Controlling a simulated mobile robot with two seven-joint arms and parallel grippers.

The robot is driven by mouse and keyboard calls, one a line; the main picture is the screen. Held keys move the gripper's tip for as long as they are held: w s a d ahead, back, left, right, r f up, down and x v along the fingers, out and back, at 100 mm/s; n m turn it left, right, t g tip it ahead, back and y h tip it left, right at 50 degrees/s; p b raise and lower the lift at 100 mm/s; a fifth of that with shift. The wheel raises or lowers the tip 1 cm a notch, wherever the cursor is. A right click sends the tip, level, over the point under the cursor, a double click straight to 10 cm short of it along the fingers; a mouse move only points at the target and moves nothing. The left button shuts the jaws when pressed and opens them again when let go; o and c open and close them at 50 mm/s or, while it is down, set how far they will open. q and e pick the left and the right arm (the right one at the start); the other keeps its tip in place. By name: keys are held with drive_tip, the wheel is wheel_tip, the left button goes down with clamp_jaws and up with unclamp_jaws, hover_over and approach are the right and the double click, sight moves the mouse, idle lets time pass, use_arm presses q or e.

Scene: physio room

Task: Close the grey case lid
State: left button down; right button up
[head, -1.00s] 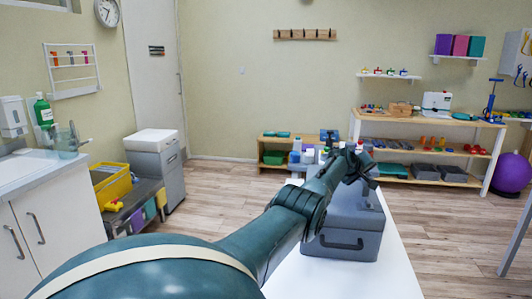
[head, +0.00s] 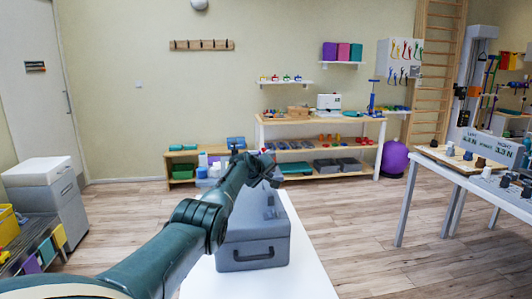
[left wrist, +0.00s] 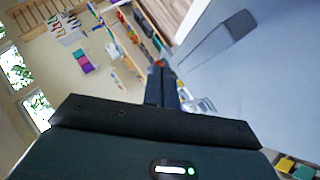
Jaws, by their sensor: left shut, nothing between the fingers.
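The grey case (head: 253,255) stands on the white table, its dark handle facing me. My left gripper (head: 264,170) is above the far end of the case, shut and empty. The shut fingers also show in the left wrist view (left wrist: 161,88), beside a large grey-blue surface that may be the lid. I cannot tell whether they touch it. My right gripper is not in view.
The white table (head: 305,270) has bare surface right of the case. Bottles (head: 203,165) show beyond the arm. A low wooden shelf (head: 345,168) stands at the back. Another table (head: 440,165) with small items is at right. The floor between is clear.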

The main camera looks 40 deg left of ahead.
use_arm(q)
drive_tip(key=shift+s+d+r, duration=0.1)
drive_tip(key=shift+s+r, duration=0.05)
drive_tip(key=shift+r, duration=0.45)
drive_tip(key=shift+s+d+r+p, duration=0.15)
drive_tip(key=shift+r+p, duration=0.1)
drive_tip(key=shift+p, duration=0.25)
drive_tip(key=shift+s+d+r+p, duration=0.3)
drive_tip(key=shift+d+r+p, duration=0.1)
drive_tip(key=shift+d+p, duration=0.15)
drive_tip(key=s+d+r, duration=0.3)
drive_tip(key=r, duration=0.2)
drive_tip(key=shift+d, duration=0.4)
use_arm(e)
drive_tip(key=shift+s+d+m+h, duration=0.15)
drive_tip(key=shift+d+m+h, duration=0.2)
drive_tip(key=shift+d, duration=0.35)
use_arm(q)
drive_tip(key=shift+s, duration=0.1)
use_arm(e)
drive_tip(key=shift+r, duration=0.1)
